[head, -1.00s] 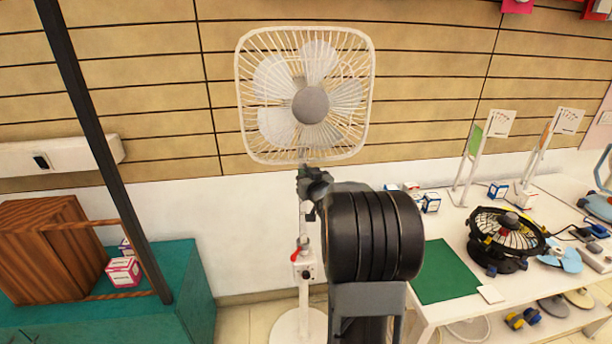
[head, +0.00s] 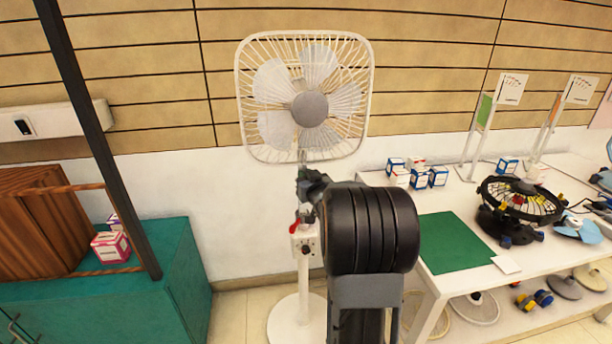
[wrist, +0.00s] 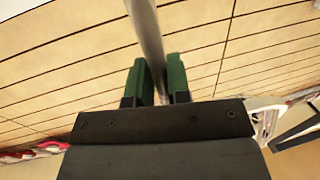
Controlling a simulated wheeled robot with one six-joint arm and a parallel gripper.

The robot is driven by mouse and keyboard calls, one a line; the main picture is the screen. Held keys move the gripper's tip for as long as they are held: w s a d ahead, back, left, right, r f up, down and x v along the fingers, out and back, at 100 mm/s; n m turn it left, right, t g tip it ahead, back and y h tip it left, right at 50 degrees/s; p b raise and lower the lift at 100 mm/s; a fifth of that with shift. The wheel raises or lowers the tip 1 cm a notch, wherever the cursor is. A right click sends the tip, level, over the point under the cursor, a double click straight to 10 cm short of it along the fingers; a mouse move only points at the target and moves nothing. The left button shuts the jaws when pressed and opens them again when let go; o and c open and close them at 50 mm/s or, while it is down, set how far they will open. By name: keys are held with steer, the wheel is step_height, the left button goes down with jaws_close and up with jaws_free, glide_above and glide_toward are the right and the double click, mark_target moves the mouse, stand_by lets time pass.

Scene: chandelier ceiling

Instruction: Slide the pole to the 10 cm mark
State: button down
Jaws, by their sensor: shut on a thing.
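A white standing fan with a square guard (head: 305,97) stands against the wall. Its thin pole (head: 303,158) runs down into a white collar (head: 304,241) with a red lever (head: 294,225), above a round base (head: 298,318). My gripper (head: 312,184) is at the pole, just below the fan head. In the wrist view the grey pole (wrist: 149,38) passes between the two green-padded fingers of my gripper (wrist: 161,76), which are shut on it. My black wrist hides part of the stand. I cannot make out any centimetre marks.
A white table (head: 438,281) on the right holds a green mat (head: 450,243), small boxes and a black fan (head: 520,203). A teal cabinet (head: 184,270) stands left, with a dark post (head: 98,135) before it. Floor shows around the fan base.

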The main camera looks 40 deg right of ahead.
steer(key=shift+a+f, duration=0.1)
steer(key=c, duration=1.1)
jaws_free()
steer(key=shift+c, duration=0.2)
steer(key=v, duration=1.3)
steer(key=shift+s+p, duration=0.35)
